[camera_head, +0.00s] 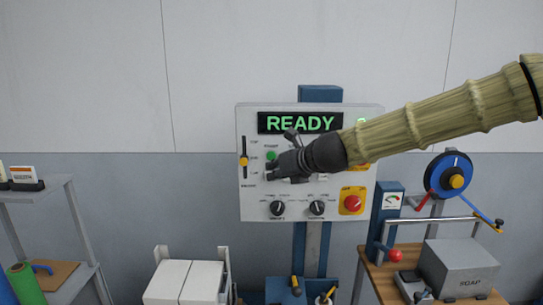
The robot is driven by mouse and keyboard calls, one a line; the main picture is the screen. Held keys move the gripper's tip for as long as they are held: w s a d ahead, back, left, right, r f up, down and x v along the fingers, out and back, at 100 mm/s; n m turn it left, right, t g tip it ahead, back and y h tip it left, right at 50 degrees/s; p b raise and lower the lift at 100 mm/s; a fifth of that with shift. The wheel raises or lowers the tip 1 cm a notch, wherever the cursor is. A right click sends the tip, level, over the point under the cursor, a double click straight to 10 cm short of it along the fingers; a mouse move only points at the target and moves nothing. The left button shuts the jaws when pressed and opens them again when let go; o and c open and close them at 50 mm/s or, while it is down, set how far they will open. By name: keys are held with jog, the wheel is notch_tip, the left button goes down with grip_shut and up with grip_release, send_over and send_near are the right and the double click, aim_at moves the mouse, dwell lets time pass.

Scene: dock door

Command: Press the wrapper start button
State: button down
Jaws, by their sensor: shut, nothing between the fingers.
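The wrapper control panel (253,207) is a light grey box on a blue post, with a display (300,122) reading READY in green. A green button (271,156) shows at its upper left, just beside my gripper; its label is too small to read surely. My gripper (270,176) is shut and empty, in front of the panel's middle left, a little below the green button. I cannot tell whether it touches the panel. My arm comes in from the right and hides part of the panel's right side.
The panel also has a yellow slider (244,161), two black knobs (277,208) and a red button (352,203) on a yellow plate. At the right, a wooden bench (381,284) holds a grey box (459,267). A shelf (60,190) stands at the left.

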aim_at(271, 156)
jog(key=shift+w+p, duration=0.6)
jog(key=shift+w, duration=1.35)
jog(key=shift+w, duration=0.2)
jog(key=shift+w, duration=0.3)
jog(key=shift+w+p, duration=0.45)
dwell(0.9)
jog(key=shift+s, duration=0.1)
jog(key=shift+s+b, duration=0.3)
jog(key=shift+s, duration=0.55)
